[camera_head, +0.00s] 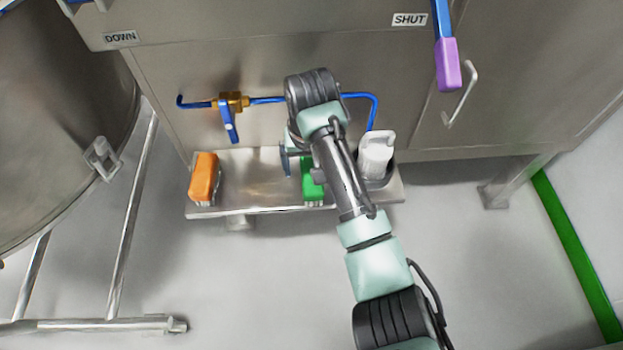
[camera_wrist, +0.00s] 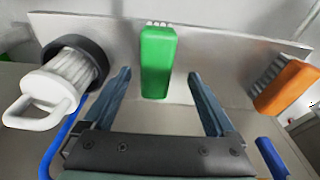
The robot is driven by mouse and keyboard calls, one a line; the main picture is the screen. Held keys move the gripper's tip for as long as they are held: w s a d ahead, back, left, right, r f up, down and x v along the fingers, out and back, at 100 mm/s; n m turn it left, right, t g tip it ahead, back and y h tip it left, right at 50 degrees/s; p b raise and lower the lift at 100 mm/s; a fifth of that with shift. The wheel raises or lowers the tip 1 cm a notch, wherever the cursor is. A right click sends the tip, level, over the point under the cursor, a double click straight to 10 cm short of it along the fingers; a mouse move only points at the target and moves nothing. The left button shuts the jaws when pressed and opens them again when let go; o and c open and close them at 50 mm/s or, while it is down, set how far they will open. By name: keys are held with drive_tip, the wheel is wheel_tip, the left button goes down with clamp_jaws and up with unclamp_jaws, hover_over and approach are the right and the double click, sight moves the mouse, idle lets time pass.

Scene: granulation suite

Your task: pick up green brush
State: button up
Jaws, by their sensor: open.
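The green brush (camera_head: 311,182) lies on a steel shelf (camera_head: 255,180), partly hidden behind my arm in the head view. In the wrist view the green brush (camera_wrist: 157,62) shows whole, with pale bristles at its far end. My gripper (camera_wrist: 160,80) is open, with one finger on each side of the brush's near end and a gap to both. Whether the fingers are down at the brush's height I cannot tell. In the head view my gripper (camera_head: 286,160) is mostly hidden by my wrist.
An orange brush (camera_head: 203,177) lies at the shelf's left end. Blue piping with a brass valve (camera_head: 232,102) runs along the panel behind. A purple-gripped lever (camera_head: 448,65) hangs upper right.

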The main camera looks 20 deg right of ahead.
drive_tip(key=f+b, duration=0.2)
drive_tip(key=f, duration=0.1)
drive_tip(key=f+b, duration=0.1)
drive_tip(key=f, duration=0.1)
drive_tip(key=shift+w+d, duration=0.35)
clamp_jaws()
wheel_tip(320, 180, up, 10)
drive_tip(key=p, duration=0.4)
